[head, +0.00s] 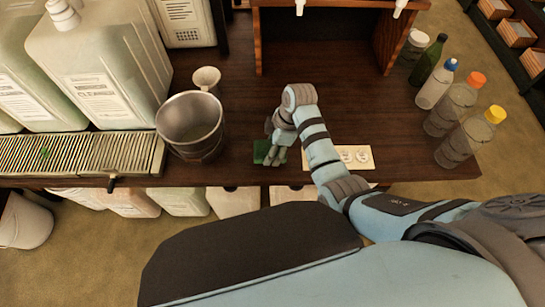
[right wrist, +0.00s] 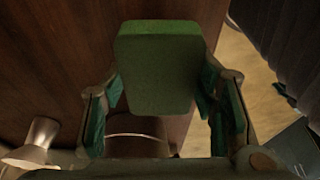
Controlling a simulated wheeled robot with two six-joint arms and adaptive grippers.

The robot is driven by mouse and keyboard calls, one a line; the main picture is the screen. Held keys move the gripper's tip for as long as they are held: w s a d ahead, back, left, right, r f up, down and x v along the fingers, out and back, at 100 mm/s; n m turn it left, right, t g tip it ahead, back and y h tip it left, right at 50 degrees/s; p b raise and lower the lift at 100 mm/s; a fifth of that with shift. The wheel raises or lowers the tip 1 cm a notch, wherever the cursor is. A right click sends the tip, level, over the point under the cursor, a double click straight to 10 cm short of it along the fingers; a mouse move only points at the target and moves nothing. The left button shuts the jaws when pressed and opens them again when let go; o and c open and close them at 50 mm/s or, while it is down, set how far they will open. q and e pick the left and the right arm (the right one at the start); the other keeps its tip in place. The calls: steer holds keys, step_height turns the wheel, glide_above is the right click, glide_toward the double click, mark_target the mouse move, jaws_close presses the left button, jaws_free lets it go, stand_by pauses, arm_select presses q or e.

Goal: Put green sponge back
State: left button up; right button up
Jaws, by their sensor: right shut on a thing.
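The green sponge (head: 261,152) is at the front part of the dark wooden counter (head: 240,110), just right of the metal bucket (head: 191,124). My right gripper (head: 274,152) is shut on it. In the right wrist view the sponge (right wrist: 160,68) is a green block between the two fingers of the right gripper (right wrist: 160,88). The gripper hides part of the sponge in the head view, and I cannot tell whether the sponge touches the counter. My left gripper is not in view.
A small funnel-like cup (head: 206,77) stands behind the bucket. Large jugs (head: 95,65) and a metal drain grate (head: 75,154) are at left. Several bottles (head: 456,106) line the right end. The counter's middle is clear.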

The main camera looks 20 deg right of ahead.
steer(key=shift+f+b, duration=0.45)
steer(key=shift+f, duration=1.4)
steer(key=shift+f, duration=0.15)
steer(key=o, duration=1.1)
steer(key=p+v, duration=0.3)
steer(key=v, duration=0.9)
steer(key=shift+r, duration=0.2)
steer(key=shift+s+f, duration=0.1)
